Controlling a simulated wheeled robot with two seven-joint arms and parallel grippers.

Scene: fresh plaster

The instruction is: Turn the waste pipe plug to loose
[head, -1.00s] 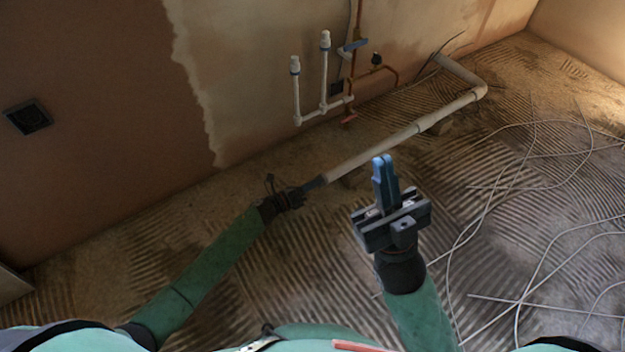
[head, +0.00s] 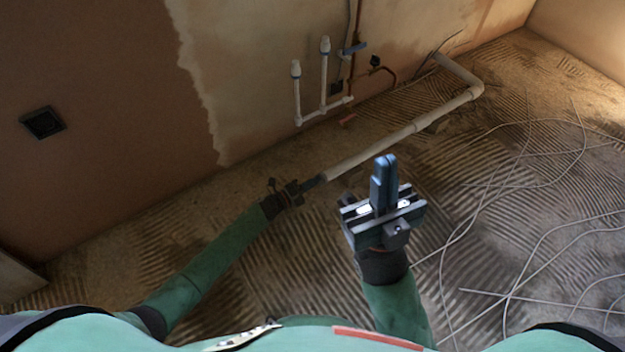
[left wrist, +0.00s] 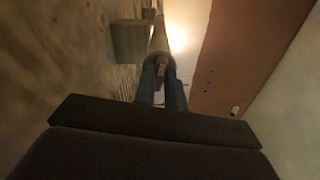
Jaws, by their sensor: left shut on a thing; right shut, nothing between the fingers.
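The pale waste pipe (head: 400,135) runs low along the wall, its near end towards my left gripper. My left gripper (head: 316,181) is at that end, its fingers in line with the pipe. In the left wrist view, its two dark fingers (left wrist: 161,88) are shut on a small brownish plug (left wrist: 162,72) at the mouth of the pipe (left wrist: 159,45). The fingers hide most of the plug, and its turn position cannot be told. My right gripper (head: 384,168) is shut and empty, pointing up in front of the pipe.
A grey block (left wrist: 128,40) sits beside the pipe in the left wrist view. Loose pale cables (head: 490,200) lie on the ridged floor at right. A dark socket box (head: 42,122) is at left.

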